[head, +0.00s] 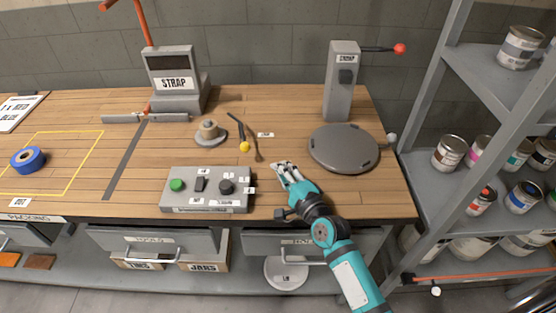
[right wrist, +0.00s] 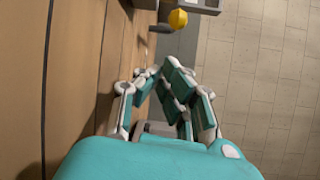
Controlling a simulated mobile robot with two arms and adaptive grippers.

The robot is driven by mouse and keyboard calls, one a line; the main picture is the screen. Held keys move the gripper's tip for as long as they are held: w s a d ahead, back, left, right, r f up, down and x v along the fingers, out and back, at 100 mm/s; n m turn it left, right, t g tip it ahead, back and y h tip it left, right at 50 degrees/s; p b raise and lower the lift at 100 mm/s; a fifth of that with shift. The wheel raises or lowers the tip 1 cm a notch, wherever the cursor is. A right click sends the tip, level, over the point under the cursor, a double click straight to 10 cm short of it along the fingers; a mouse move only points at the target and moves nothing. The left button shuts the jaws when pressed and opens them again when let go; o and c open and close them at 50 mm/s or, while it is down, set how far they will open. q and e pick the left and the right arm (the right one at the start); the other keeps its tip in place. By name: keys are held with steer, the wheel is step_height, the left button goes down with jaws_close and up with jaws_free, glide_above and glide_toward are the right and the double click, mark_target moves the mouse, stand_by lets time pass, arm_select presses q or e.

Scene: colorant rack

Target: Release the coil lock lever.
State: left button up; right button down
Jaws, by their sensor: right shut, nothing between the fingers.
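The yellow knob also shows at the top of the right wrist view (right wrist: 178,18). My right gripper (head: 279,168) is shut and empty, low over the bench, to the right of the knob and apart from it. It also shows in the right wrist view (right wrist: 160,73). My left gripper is not in view.
A grey control box (head: 206,190) with a green button stands in front of the knob. A STRAP machine (head: 176,82) is behind. A round grey turntable (head: 344,148) and a post (head: 341,80) with a red-knobbed lever (head: 399,49) are right. Bench left of centre is mostly clear.

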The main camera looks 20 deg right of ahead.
steer(key=shift+s, duration=0.25)
steer(key=d+n+y+b, duration=0.1)
steer(key=b, duration=0.1)
steer(key=w+d+r+n+y+b, duration=0.1)
steer(key=d+n+b, duration=0.1)
steer(key=d+n+g+y+b, duration=0.1)
steer(key=n+y+b, duration=0.1)
steer(key=shift+w+d+r, duration=0.2)
steer(key=shift+w, duration=0.1)
steer(key=d+r+n+g+y+b, duration=0.2)
steer(key=n+b, duration=0.1)
steer(key=shift+s+d+b, duration=0.25)
steer(key=shift+s+b, duration=0.05)
steer(key=shift+s, duration=0.1)
steer(key=shift+s+d+r+n+g, duration=0.1)
steer(key=shift+r+n+g, duration=0.2)
steer(key=shift+g, duration=0.1)
steer(key=shift+r, duration=0.1)
steer(key=shift+w+a, duration=0.2)
steer(key=shift+w, duration=0.15)
steer(key=p+x, duration=0.1)
steer(key=x, duration=0.7)
steer(key=shift+w+a, duration=0.2)
steer(key=a, duration=0.1)
steer(key=a+p, duration=0.2)
steer(key=shift+w+a+f, duration=0.15)
steer(key=shift+w+f, duration=0.15)
steer(key=shift+w, duration=0.1)
steer(key=shift+a+f, duration=0.2)
steer(key=shift+a, duration=0.25)
